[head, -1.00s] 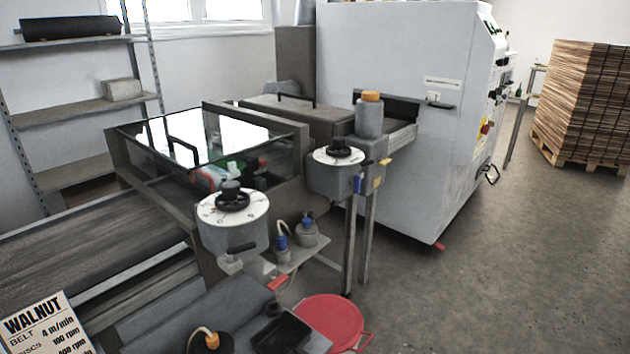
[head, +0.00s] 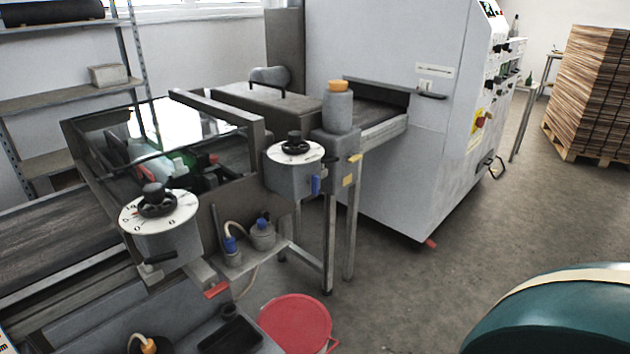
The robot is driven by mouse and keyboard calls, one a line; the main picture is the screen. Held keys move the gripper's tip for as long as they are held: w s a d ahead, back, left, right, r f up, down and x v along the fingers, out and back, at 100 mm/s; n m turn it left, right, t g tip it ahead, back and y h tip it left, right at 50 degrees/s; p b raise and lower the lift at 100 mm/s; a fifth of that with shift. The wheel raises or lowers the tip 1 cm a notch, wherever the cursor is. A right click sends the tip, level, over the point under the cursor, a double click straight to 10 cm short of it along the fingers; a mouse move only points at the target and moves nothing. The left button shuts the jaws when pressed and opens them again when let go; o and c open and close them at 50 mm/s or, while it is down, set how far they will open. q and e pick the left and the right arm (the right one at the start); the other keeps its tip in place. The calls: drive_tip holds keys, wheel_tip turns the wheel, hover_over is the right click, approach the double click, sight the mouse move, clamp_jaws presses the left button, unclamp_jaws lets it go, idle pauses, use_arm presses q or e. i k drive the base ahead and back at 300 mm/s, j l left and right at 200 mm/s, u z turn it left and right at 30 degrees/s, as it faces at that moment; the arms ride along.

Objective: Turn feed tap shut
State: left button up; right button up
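Several coloured levers show on the coating machine, and I cannot tell for certain which is the feed tap. A red lever (head: 216,290) sits low on the front, below the left dial (head: 180,212). A blue lever (head: 315,185) hangs on the side of the right dial housing (head: 287,180). A yellow lever (head: 355,158) sticks out below the grey bottle with an orange cap (head: 338,108). Neither of my grippers is in view, so nothing is seen touching the levers.
A red round tub (head: 295,322) stands on the floor in front of the machine. Two small pots with blue fittings (head: 262,235) sit on a low shelf. A large white cabinet (head: 390,130) stands behind. A wood stack (head: 588,95) is at the right. The floor between is open.

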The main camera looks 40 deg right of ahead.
sight(314, 182)
drive_tip(key=l+u, duration=0.15)
drive_tip(key=l, duration=0.35)
drive_tip(key=k+l+u, duration=0.15)
drive_tip(key=l, duration=0.4)
drive_tip(key=k+l, duration=0.1)
drive_tip(key=l, duration=0.75)
drive_tip(key=k+l+u, duration=0.1)
drive_tip(key=l, duration=0.3)
drive_tip(key=k+l, duration=0.15)
drive_tip(key=l, duration=0.25)
drive_tip(key=k+l, duration=0.1)
drive_tip(key=l, duration=0.35)
drive_tip(key=u, duration=0.05)
